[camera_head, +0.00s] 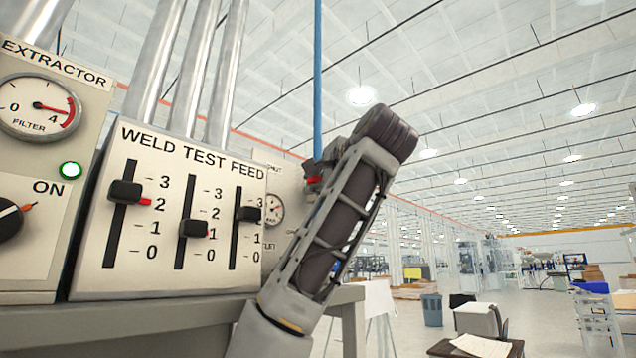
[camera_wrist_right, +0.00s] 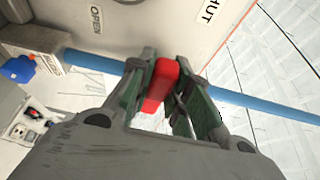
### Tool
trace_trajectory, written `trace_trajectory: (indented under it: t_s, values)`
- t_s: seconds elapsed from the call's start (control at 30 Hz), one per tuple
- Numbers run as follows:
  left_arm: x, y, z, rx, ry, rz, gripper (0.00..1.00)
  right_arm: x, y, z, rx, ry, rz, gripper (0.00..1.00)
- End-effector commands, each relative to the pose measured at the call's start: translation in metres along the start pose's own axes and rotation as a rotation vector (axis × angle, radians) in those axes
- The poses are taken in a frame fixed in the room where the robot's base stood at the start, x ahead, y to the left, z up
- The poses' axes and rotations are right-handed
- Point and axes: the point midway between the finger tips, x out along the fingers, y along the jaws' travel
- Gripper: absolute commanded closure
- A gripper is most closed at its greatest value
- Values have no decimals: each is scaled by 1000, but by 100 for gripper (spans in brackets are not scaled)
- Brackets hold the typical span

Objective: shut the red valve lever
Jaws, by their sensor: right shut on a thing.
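The red valve lever (camera_wrist_right: 161,84) shows in the right wrist view, between the two green-padded fingers of my right gripper (camera_wrist_right: 165,95). The gripper is shut on it. In the head view only a small red part of the lever (camera_head: 314,180) shows beside my right gripper (camera_head: 322,168); my arm hides the rest. A blue pipe (camera_wrist_right: 240,99) runs behind the fingers. The panel by it carries an OPEN label (camera_wrist_right: 95,18) and a SHUT label (camera_wrist_right: 209,13). The valve body is hidden. My left gripper is not in view.
The weld test feed panel (camera_head: 185,270) with several sliders stands left of my right arm. An extractor panel (camera_head: 45,240) is farther left. A grey bench edge (camera_head: 150,325) runs below. A gauge (camera_head: 273,210) sits close behind my arm. The hall to the right is open.

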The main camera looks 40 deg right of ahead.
Motion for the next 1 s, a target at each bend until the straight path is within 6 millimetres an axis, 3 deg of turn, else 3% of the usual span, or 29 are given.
trace_trajectory:
  t_s: [0.27,0.3,0.43,0.8,1.0]
  values:
    - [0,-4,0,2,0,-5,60,0,-1,-1,3,1,-3,100]
    - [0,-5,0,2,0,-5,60,0,-1,-1,2,1,-3,76]
    - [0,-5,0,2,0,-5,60,0,0,-1,2,1,-3,59]
    - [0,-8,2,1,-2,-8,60,-1,0,0,0,1,-2,59]
    - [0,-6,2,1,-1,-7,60,-11,0,-1,0,2,-3,59]
